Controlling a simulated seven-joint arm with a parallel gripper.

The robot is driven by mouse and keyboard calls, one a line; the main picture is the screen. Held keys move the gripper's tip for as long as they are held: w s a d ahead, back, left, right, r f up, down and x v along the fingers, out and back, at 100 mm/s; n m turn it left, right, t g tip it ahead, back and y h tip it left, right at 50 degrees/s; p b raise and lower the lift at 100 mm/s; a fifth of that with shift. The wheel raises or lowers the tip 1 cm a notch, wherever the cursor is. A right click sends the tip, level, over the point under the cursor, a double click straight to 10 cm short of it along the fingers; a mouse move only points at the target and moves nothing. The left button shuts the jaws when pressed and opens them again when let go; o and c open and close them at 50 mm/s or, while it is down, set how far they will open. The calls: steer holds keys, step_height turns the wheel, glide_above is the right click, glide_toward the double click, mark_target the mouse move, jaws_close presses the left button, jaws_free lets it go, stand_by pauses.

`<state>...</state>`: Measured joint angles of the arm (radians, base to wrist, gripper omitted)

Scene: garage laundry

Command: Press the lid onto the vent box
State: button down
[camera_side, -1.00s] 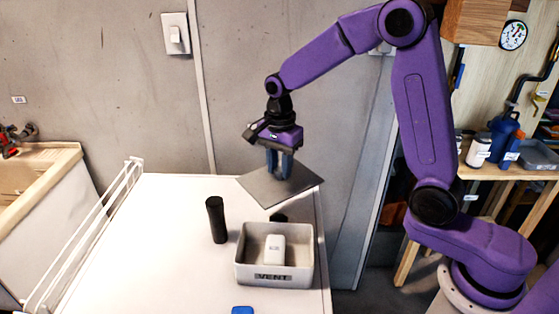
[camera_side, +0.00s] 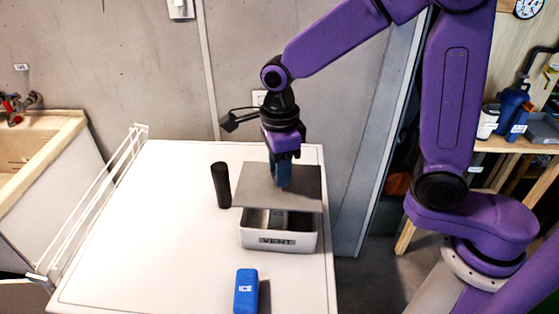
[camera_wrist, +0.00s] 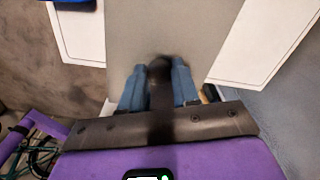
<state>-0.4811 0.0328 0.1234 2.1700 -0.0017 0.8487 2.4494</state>
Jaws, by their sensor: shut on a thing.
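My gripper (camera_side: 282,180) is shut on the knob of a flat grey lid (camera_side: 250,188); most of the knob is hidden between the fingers. The lid is held over the back part of the vent box (camera_side: 277,242), a pale open box marked VENT. The front of the box opening still shows under the lid's front edge. Whether the lid touches the box rim at the back I cannot tell. In the wrist view the lid (camera_wrist: 170,35) fills the middle beyond the fingers (camera_wrist: 159,88) and hides the box.
A black cylinder (camera_side: 221,186) stands upright just left of the lid. A blue block marked ICE (camera_side: 246,291) lies in front of the box. The white table (camera_side: 150,230) is clear on the left, with a white wire rail (camera_side: 95,205) along its left edge.

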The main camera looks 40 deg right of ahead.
mark_target(280, 192)
steer(key=shift+f, duration=2.75)
steer(key=shift+f, duration=0.65)
stand_by(0.4)
steer(key=shift+c, duration=1.3)
jaws_free()
steer(key=shift+r, duration=3.5)
